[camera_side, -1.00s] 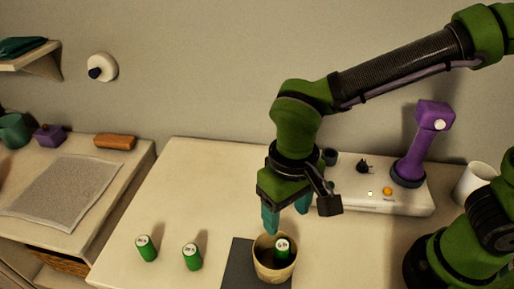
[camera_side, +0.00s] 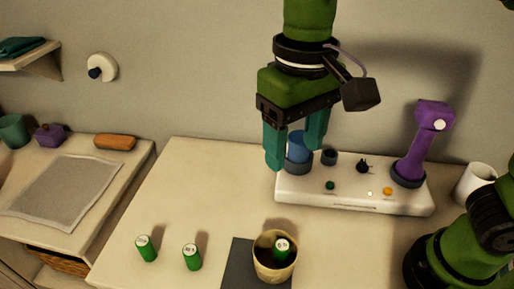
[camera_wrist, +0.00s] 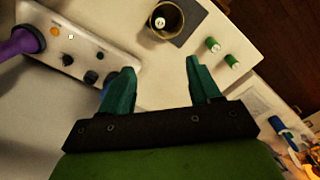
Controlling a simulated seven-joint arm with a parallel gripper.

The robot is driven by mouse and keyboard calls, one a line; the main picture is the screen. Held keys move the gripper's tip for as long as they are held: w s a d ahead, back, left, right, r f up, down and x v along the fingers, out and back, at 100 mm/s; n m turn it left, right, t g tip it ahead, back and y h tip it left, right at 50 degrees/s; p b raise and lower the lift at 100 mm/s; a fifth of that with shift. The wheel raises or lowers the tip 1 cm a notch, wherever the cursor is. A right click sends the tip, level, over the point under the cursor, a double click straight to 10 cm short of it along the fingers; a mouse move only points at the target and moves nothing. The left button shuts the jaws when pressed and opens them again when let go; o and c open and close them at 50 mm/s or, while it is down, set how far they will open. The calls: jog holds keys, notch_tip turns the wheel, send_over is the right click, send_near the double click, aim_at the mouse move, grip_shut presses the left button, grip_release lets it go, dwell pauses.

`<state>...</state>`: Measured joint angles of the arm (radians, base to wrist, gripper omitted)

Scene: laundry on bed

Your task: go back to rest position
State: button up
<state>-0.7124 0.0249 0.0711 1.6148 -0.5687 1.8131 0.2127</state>
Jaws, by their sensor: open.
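My gripper (camera_side: 294,150) is open, with two teal fingers pointing down. In the side view it is high above the table, in front of the white control box, and partly hides a blue part on that box. In the wrist view my gripper (camera_wrist: 157,82) shows its fingers apart with only table between them. A tan cup (camera_side: 273,264) stands on a dark mat with a green cylinder (camera_side: 282,248) inside it. The cup also shows in the wrist view (camera_wrist: 177,34).
Two green cylinders, one at the left (camera_side: 147,249) and one closer to the cup (camera_side: 192,257), stand on the table. The white control box (camera_side: 350,202) carries knobs and a purple upright piece (camera_side: 424,140). A white mug (camera_side: 473,184) is at the right. The table's middle is clear.

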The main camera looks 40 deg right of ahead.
jog(key=d+f+m+t+y, duration=0.1)
jog(key=d+f+m+t, duration=0.1)
jog(key=d, duration=0.8)
jog(key=s+d+f+m+t+y, duration=0.1)
jog(key=d+t, duration=0.4)
jog(key=d, duration=0.6)
notch_tip(320, 180, down, 3)
jog(key=shift+d+r+m, duration=0.15)
jog(key=shift+m, duration=0.35)
